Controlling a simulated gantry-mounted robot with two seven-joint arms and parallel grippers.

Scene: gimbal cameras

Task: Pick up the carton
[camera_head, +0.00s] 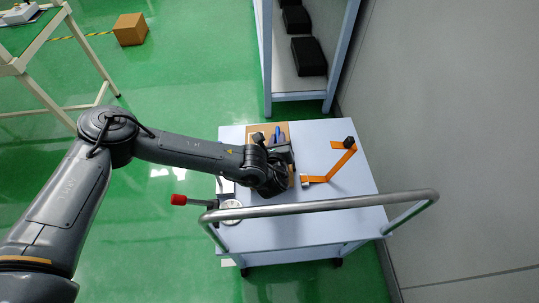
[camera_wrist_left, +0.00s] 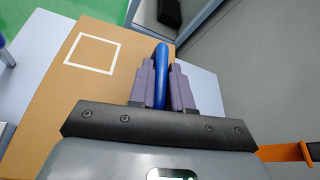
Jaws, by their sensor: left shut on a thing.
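The brown carton (camera_head: 254,129) is at the back left of the blue-white cart top, partly hidden under my left arm. In the left wrist view the carton (camera_wrist_left: 60,105) fills the left and middle, with a white square outline on its top face. My left gripper (camera_head: 279,140) is over the carton. Its purple fingers (camera_wrist_left: 162,84) are shut on a curved blue handle (camera_wrist_left: 161,62) that stands up at the carton. Whether the carton rests on the cart or is raised cannot be told. My right gripper is not in view.
The cart (camera_head: 310,225) has a grey push rail (camera_head: 330,204) along its near side. An orange strap-like piece (camera_head: 340,166) lies on the right of its top. A shelf rack (camera_head: 268,60) stands behind, a grey wall at right. Another brown box (camera_head: 130,29) is on the floor.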

